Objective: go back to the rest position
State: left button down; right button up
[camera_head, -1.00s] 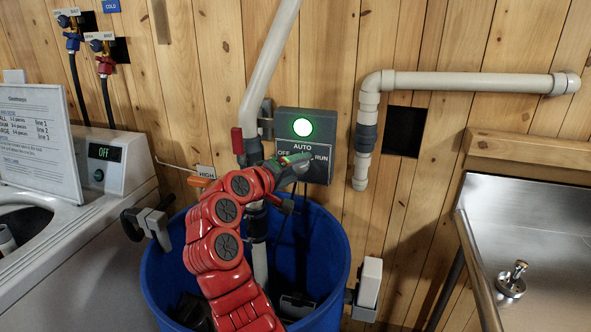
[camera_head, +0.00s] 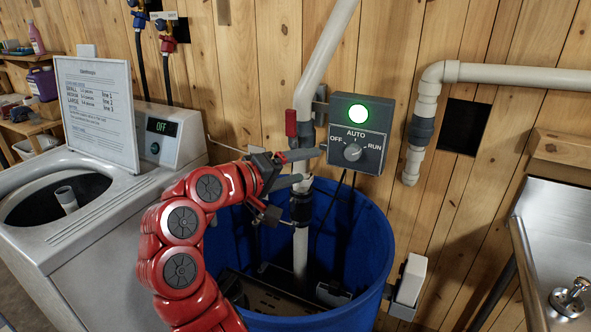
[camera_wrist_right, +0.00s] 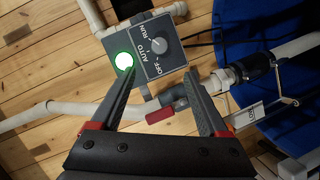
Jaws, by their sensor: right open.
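My right gripper (camera_head: 311,165) is open and empty at the end of the red arm. Its two dark fingers point right, above the blue tub and just left of the grey control box (camera_head: 371,166). The box has a knob (camera_head: 353,150) marked OFF, AUTO and RUN, and a lit green lamp (camera_head: 358,114). In the right wrist view, the gripper (camera_wrist_right: 160,75) has its fingers well apart with nothing between them. The knob (camera_wrist_right: 160,46) and green lamp (camera_wrist_right: 123,61) lie beyond the fingertips. My left gripper is not in view.
The blue tub (camera_head: 375,245) stands under the control box, with a white pipe (camera_head: 325,50) running down into it. A washing machine (camera_head: 105,250) with a sign (camera_head: 95,105) is at left. A metal sink (camera_head: 560,240) is at right. A red valve handle (camera_head: 291,123) is close to the fingers.

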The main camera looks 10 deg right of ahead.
jog(key=shift+s+a+r, duration=0.15)
jog(key=shift+s+a, duration=0.25)
jog(key=shift+a, duration=0.1)
jog(key=shift+r, duration=0.1)
